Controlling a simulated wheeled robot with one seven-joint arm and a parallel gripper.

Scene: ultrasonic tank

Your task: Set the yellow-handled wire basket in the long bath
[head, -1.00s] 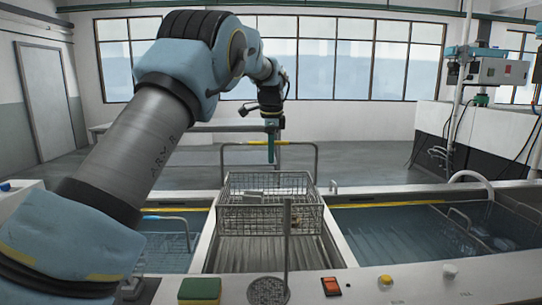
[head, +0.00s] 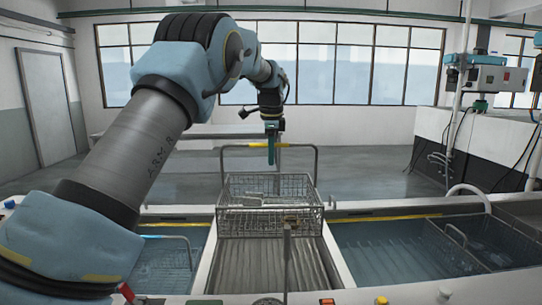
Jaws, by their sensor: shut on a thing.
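The wire basket (head: 232,222) with a yellow handle (head: 238,146) is in the middle of the head view, over the ribbed metal drainboard (head: 255,265) between two water baths. My gripper (head: 271,158) is shut on the middle of the yellow grip bar, from above. The basket looks level and holds some small pale metal parts. I cannot tell whether its underside touches the drainboard. The right bath (head: 375,255) is wide and filled with water; the left bath (head: 160,258) is partly hidden by my arm.
A basket with a blue handle (head: 165,237) sits in the left bath. Another basket with a grey handle (head: 456,234) is at the right bath's right side. A thin upright post (head: 287,250) stands in front of the held basket. The left part of the right bath looks clear.

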